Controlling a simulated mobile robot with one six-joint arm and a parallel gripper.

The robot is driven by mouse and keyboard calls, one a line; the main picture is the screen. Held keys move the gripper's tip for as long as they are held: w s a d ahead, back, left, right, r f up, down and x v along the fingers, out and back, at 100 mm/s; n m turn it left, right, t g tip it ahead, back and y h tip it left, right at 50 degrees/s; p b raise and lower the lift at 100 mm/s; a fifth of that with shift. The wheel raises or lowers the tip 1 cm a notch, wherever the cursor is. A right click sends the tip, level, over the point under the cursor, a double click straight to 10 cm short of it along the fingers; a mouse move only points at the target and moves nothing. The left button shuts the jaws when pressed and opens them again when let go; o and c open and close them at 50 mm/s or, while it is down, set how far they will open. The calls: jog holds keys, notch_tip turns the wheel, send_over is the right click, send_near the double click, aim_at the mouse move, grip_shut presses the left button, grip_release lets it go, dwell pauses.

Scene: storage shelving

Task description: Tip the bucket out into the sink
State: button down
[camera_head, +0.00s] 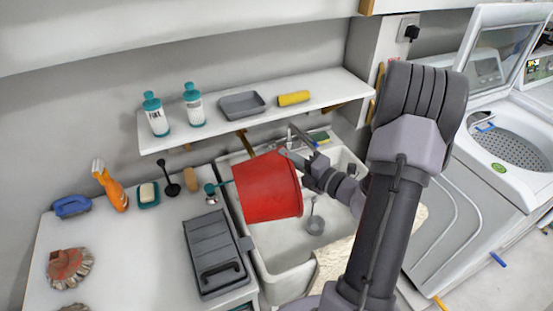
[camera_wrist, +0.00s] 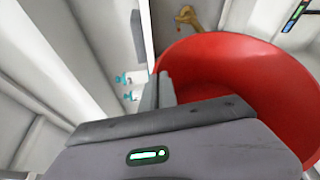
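The red bucket (camera_head: 268,190) hangs in the air over the left part of the white sink (camera_head: 275,268). It is tilted well off upright: the head view shows its outer wall and not its inside. The wrist view looks into the bucket (camera_wrist: 215,62), where I see bare red wall and no contents; part of the inside is hidden by my gripper. My gripper (camera_head: 297,160) is at the bucket's upper right edge in the head view. In the wrist view its fingers (camera_wrist: 164,90) are closed at the rim.
A grey sink tool (camera_head: 315,224) lies in the basin. The tap (camera_head: 300,138) stands behind, close to my gripper. A shelf (camera_head: 335,92) with bottles overhangs the back. A washer (camera_head: 505,150) stands right.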

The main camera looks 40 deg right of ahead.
jog(key=s+d+f+m+t+b, duration=0.1)
jog(key=d+f+m, duration=0.2)
jog(key=d, duration=0.4)
jog(key=shift+s+m+t, duration=0.3)
jog(key=shift+s, duration=0.05)
dwell(1.4)
